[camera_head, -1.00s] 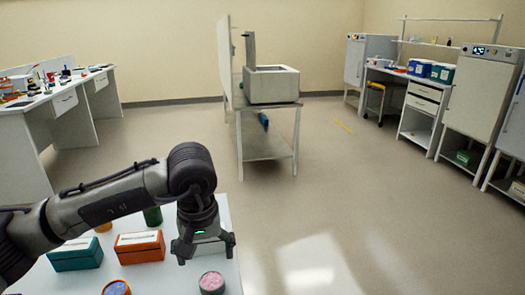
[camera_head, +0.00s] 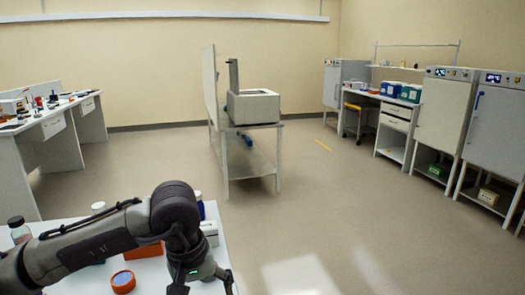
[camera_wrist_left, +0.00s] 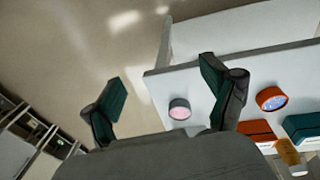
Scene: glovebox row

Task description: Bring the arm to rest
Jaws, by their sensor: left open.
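My left arm reaches in from the left in the head view. Its gripper (camera_head: 200,284) points down at the bottom edge, over or beside the near part of the white table (camera_head: 70,228). In the left wrist view the gripper (camera_wrist_left: 163,85) has its two fingers spread wide, with nothing between them. A round pink-topped dish (camera_wrist_left: 180,108) lies on the table beyond the fingers, near the right one. My right arm and gripper are not in view.
On the table are a blue-topped orange dish (camera_head: 122,281), an orange box (camera_head: 143,250), a teal box (camera_wrist_left: 302,127) and several bottles. Cabinets (camera_head: 445,112) line the right. The middle floor is clear.

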